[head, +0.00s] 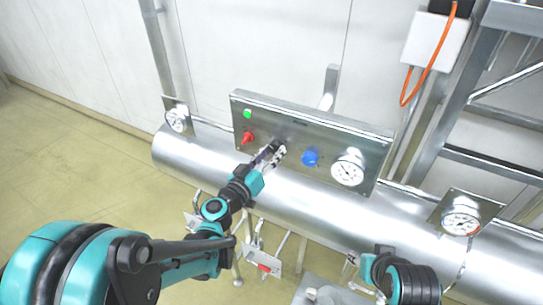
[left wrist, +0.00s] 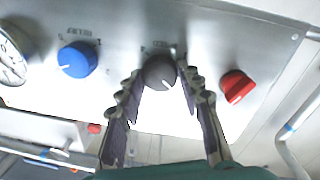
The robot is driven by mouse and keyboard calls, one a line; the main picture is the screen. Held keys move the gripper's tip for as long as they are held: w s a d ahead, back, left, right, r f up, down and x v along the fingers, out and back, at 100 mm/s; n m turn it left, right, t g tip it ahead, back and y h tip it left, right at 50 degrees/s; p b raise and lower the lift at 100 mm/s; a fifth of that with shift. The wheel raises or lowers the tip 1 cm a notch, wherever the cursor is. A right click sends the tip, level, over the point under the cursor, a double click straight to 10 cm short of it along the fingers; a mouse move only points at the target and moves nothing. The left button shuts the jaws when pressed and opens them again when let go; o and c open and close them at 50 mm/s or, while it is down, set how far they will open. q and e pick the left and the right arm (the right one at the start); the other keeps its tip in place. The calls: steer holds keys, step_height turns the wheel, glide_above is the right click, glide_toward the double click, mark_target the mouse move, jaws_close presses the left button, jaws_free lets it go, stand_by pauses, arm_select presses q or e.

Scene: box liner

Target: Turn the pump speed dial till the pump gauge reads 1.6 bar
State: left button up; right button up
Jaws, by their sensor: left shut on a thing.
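A grey panel (head: 320,133) carries a red knob (head: 248,137), a blue knob (head: 310,157) and a white round gauge (head: 347,169). The gauge's numbers are too small to read. My left gripper (head: 277,150) is at the panel between the red and blue knobs. In the left wrist view its fingers (left wrist: 160,80) are shut on a dark dial (left wrist: 159,72), one on each side. The dial's white pointer line slants toward the lower right there. The label above the dial is not legible. My right arm is at the lower right; its gripper is too unclear to judge.
A green light (head: 247,114) sits above the red knob. Two more gauges stand on the big metal pipe (head: 290,195), one at the left (head: 177,119) and one at the right (head: 461,222). An orange cable (head: 432,62) hangs at the upper right, beside metal framing.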

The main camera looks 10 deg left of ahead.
arm_select(q)
steer(key=n+b, duration=0.1)
steer(key=n, duration=0.2)
steer(key=shift+f+b, duration=0.1)
steer(key=shift+b, duration=0.2)
steer(key=shift+n+b, duration=0.4)
steer(key=shift+n, duration=0.6)
steer(key=o, duration=1.2)
steer(key=shift+c, duration=0.2)
steer(key=v, duration=1.2)
steer(key=shift+d, duration=0.1)
